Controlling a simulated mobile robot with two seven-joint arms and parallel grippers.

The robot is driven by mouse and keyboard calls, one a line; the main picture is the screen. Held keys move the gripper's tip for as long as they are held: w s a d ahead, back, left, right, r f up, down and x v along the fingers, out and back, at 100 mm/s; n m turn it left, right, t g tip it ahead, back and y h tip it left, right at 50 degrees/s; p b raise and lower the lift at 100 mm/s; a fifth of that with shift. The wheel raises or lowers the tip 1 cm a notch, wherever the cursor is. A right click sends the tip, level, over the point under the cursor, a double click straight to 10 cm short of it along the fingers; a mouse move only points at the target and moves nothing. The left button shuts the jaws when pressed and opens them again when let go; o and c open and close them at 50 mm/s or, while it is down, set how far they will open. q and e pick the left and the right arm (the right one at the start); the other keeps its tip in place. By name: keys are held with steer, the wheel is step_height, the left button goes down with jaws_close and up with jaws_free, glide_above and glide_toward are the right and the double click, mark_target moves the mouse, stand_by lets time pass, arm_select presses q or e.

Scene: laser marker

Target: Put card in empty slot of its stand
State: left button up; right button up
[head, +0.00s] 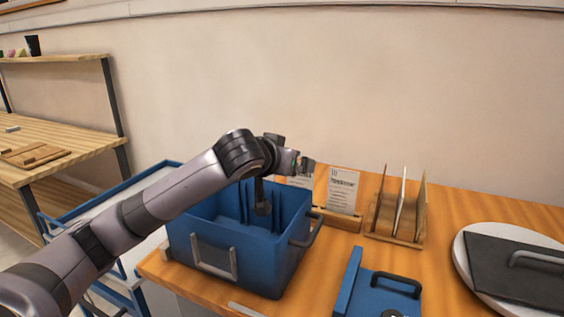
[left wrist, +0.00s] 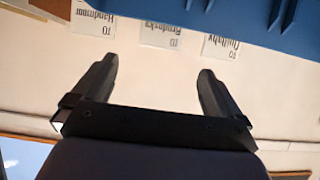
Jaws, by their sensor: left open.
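A white card (head: 342,190) with printed text stands upright in a low wooden stand (head: 338,220) behind the blue bin. A second card (head: 300,182) beside it is mostly hidden by my arm. In the left wrist view, three cards with upside-down "TO" text show: one at the left (left wrist: 93,17), one in the middle (left wrist: 160,35) and one at the right (left wrist: 220,48). My left gripper (head: 304,164) is above the bin's far side, near the cards. It also shows in the left wrist view (left wrist: 158,70), open with nothing between its fingers. My right gripper is out of view.
A blue bin (head: 238,262) stands below my left arm. A wooden rack (head: 397,238) with upright thin panels is right of the cards. A blue panel with a dark handle (head: 380,292) lies in front. A white round plate (head: 466,262) bears a dark slab.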

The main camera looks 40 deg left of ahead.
arm_select(q)
steer(key=shift+v, duration=1.05)
